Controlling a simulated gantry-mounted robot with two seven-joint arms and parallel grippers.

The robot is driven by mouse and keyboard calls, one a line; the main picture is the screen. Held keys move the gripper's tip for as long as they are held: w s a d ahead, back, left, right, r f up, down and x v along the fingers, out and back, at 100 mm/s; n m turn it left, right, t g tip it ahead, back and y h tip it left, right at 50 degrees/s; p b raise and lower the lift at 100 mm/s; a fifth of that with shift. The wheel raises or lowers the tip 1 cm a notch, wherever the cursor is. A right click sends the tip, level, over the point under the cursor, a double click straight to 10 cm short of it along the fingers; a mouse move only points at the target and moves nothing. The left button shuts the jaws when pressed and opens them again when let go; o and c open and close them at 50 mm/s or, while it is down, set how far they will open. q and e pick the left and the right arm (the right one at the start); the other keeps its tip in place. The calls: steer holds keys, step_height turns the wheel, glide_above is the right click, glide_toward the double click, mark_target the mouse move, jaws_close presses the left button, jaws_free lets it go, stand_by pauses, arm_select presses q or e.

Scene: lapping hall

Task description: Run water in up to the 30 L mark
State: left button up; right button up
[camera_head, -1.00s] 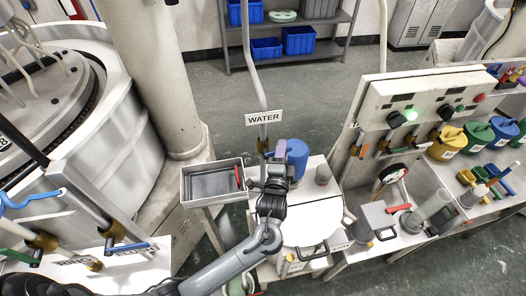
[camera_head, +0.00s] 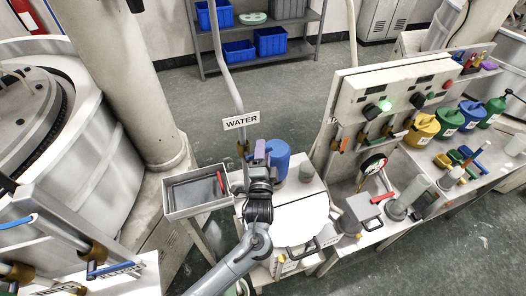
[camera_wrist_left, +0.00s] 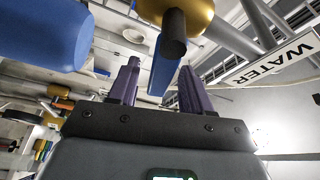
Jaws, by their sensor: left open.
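The WATER sign (camera_head: 241,121) hangs on a grey vertical pipe (camera_head: 229,75). A brass valve (camera_head: 243,148) sits on that pipe just below the sign. In the left wrist view the brass valve (camera_wrist_left: 195,12) has a dark stem, and its blue lever (camera_wrist_left: 164,62) reaches down between my fingers. My left gripper (camera_wrist_left: 157,88) is open, with one purple finger on each side of the lever; I cannot tell whether either touches it. In the head view my left gripper (camera_head: 261,152) is beside the valve. No 30 L mark or water is readable. My right gripper is out of view.
A blue container (camera_head: 279,158) stands close behind my gripper. A white round lid (camera_head: 300,220) lies in front of it. A grey tray (camera_head: 196,204) with a red-handled tool is at left. A control panel (camera_head: 390,95) with a green light stands at right.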

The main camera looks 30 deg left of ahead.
arm_select(q)
steer(key=b+v, duration=0.1)
steer(key=v, duration=0.9)
steer(key=shift+s, duration=0.15)
steer(key=shift+d, duration=0.1)
stand_by(0.4)
steer(key=shift+c, duration=0.5)
